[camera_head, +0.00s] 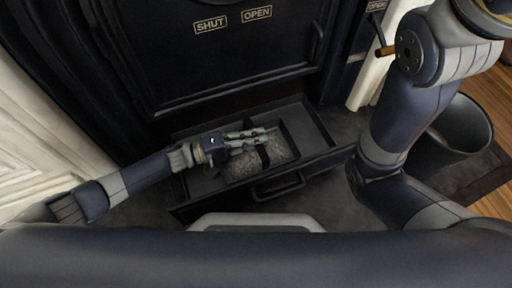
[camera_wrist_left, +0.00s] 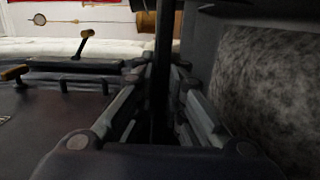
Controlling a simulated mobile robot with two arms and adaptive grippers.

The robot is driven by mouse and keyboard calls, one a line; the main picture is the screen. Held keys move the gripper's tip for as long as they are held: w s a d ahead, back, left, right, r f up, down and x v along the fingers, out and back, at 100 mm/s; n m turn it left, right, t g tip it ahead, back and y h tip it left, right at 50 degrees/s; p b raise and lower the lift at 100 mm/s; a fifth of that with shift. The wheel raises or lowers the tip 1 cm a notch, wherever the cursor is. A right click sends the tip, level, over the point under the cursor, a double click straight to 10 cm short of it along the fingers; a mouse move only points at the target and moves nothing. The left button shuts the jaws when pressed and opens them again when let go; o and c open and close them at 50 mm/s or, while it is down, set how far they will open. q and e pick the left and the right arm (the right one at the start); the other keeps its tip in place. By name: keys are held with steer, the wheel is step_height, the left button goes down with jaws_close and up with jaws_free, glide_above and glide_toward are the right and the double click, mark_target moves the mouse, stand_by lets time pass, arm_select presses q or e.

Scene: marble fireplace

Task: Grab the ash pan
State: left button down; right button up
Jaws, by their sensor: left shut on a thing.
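The ash pan (camera_head: 292,143), dark and filled with grey ash (camera_head: 245,166), sits inside the pulled-out dark drawer (camera_head: 318,139) below the fireplace door. My left gripper (camera_head: 262,138) reaches in from the left over the pan, its fingers pointing right. It is shut on a thin dark part of the ash pan. In the left wrist view that dark upright part (camera_wrist_left: 162,75) stands between the fingers, with the ash (camera_wrist_left: 268,85) to the right. The fingers hide part of the pan. My right arm rises at the right, but its gripper is out of the frame.
The black fireplace door (camera_head: 225,55) with SHUT and OPEN labels stands behind the drawer. The drawer's front handle (camera_head: 278,186) faces me. A dark bucket (camera_head: 452,135) stands at the right on a mat, on the wooden floor. Pale marble (camera_head: 30,150) flanks the left side.

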arm_select(q)
steer(key=shift+r, duration=0.4)
